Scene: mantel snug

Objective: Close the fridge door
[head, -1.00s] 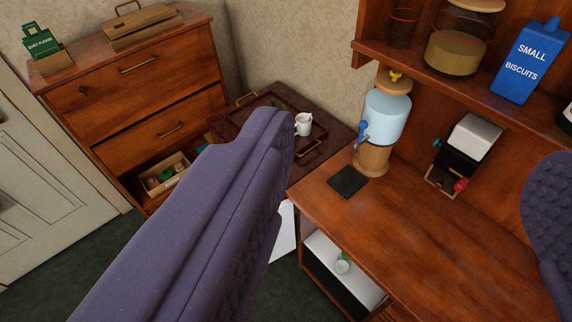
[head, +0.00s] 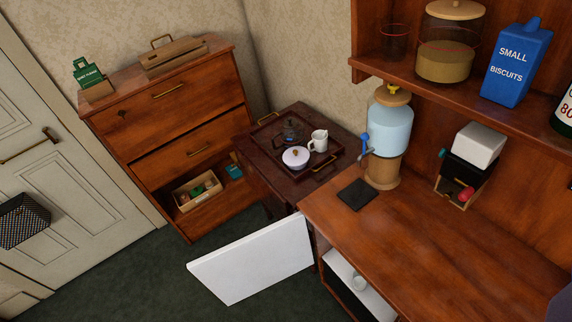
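The fridge door (head: 255,262) is a plain white panel at lower centre. It stands wide open, swung out to the left from under the wooden counter, over the dark green floor. The fridge (head: 372,302) sits under the counter; a strip of its white and dark opening shows, with a small round white thing inside. Of my gripper only a purple sliver (head: 563,306) shows at the lower right corner, well apart from the door. Its fingertips and opening are out of the picture.
The counter (head: 430,250) holds a water dispenser (head: 386,130) and a black mat (head: 356,194). Left of it stands a dark side table (head: 345,140) with a tray of crockery, then a chest of drawers (head: 200,125). Green floor (head: 150,280) is clear left of the door.

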